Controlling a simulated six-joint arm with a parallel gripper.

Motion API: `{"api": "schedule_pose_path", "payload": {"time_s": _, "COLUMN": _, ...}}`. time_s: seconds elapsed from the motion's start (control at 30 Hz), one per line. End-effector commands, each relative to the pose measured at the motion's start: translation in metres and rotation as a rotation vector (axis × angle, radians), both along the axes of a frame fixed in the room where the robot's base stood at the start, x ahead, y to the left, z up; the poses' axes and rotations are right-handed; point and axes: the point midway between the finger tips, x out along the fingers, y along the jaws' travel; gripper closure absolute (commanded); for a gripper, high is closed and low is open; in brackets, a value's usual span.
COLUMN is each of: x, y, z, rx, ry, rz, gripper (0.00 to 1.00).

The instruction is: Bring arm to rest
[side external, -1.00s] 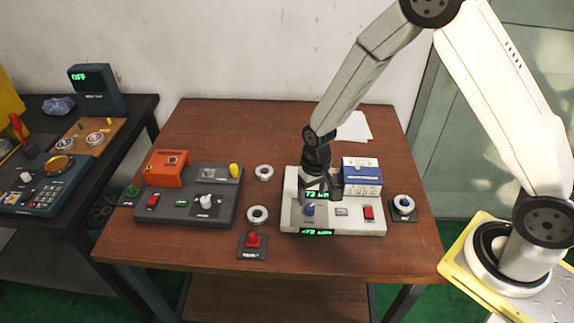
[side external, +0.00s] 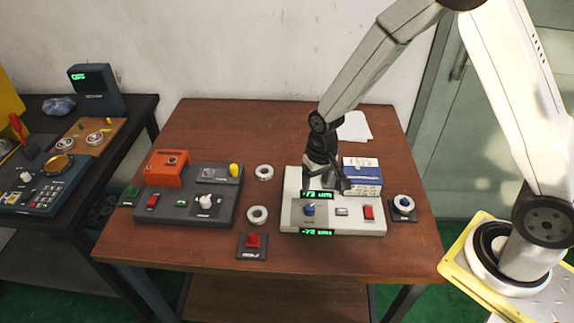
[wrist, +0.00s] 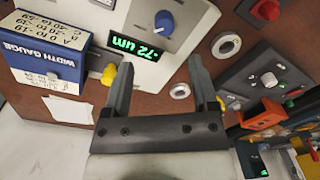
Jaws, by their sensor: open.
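My gripper (side external: 325,188) hangs over the back part of the white gauge unit (side external: 350,226) in the side view. In the wrist view my gripper (wrist: 160,70) has its two dark fingers well apart with nothing between them. The unit has a blue knob (side external: 309,210), a red switch (side external: 368,212) and green displays; one display (wrist: 136,48) reads about 72 um in the wrist view. Two silver bearing rings lie on the table, a back one (side external: 264,172) and a front one (side external: 257,215), both apart from my gripper.
A blue and white width gauge box (side external: 361,178) stands close right of my gripper. A dark control panel (side external: 190,212) with an orange block (side external: 168,168) is at left. A red button (side external: 252,242) is in front. A knob on a dark pad (side external: 403,205) sits at right. The back table is mostly clear.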

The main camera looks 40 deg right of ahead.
Motion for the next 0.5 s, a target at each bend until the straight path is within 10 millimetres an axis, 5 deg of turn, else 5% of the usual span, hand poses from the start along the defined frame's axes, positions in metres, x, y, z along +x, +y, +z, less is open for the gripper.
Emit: {"api": "schedule_pose_path", "payload": {"time_s": 0.5, "x": -0.061, "y": -0.026, "z": 0.074, "rx": -0.026, "ry": -0.129, "rz": 0.111, "gripper": 0.25}}
